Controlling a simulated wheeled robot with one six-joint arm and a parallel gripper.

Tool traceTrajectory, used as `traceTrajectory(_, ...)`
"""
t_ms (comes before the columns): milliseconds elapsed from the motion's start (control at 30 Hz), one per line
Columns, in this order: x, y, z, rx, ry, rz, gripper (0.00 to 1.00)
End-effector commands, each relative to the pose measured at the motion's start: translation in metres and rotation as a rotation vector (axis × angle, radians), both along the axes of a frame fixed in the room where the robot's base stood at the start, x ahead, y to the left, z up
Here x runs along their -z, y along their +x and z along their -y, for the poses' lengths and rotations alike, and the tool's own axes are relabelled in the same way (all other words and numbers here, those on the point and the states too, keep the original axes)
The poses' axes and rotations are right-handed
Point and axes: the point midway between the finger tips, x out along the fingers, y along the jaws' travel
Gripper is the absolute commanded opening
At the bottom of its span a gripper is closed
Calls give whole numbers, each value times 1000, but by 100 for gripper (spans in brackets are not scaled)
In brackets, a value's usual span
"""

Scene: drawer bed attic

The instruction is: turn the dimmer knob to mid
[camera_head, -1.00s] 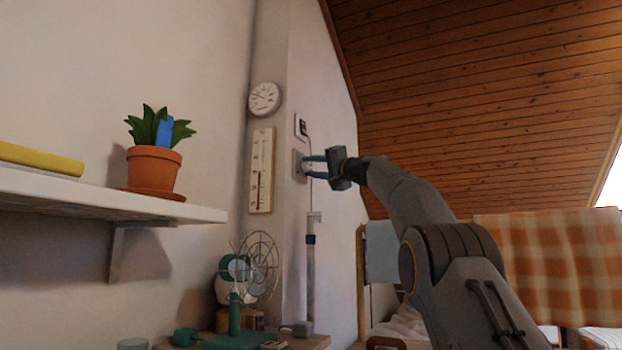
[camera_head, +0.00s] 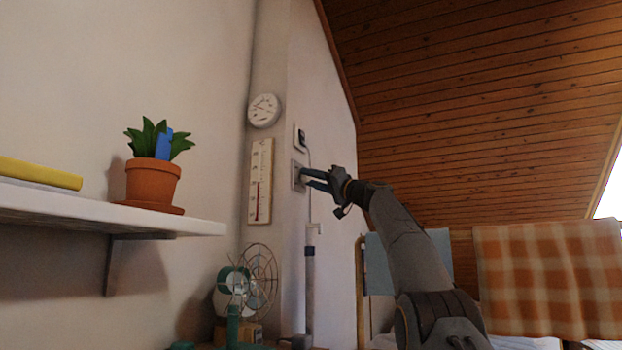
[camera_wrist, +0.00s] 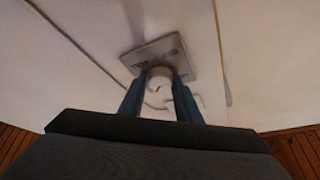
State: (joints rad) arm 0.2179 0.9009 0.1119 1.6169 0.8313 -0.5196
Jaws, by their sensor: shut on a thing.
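The dimmer knob (camera_wrist: 158,84) is a pale round knob with a small red mark, seen between my fingers in the wrist view. It sits on a grey square wall plate (camera_wrist: 162,55), which also shows on the wall in the head view (camera_head: 298,177). In the wrist view the plate looks tilted. My gripper (camera_head: 308,178) reaches the plate from the right, its two blue fingers closed on the knob's sides. The knob is mostly hidden by the fingers in the head view.
A small dark-screened device (camera_head: 299,138) with a cable is on the wall above the plate. A thermometer board (camera_head: 260,181) and a round dial (camera_head: 264,110) hang to the left. A fan (camera_head: 259,277) and a grey upright post (camera_head: 310,277) stand below. A shelf (camera_head: 150,219) holds a potted plant.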

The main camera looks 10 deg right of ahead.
Motion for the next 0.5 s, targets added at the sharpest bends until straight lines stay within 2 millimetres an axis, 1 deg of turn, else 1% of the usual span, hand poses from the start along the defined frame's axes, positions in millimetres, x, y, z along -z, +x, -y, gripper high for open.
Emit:
traceTrajectory(233, 0, 0, 0, -1, 0, -1, 8)
traceTrajectory(267, 1, 0, 0, -1, 0, -1, 34)
traceTrajectory(300, 1, 0, 0, -1, 0, -1, 40)
traceTrajectory(367, 1, 0, 0, -1, 0, -1, 49)
traceTrajectory(500, 1, 0, 0, -1, 0, -1, 49)
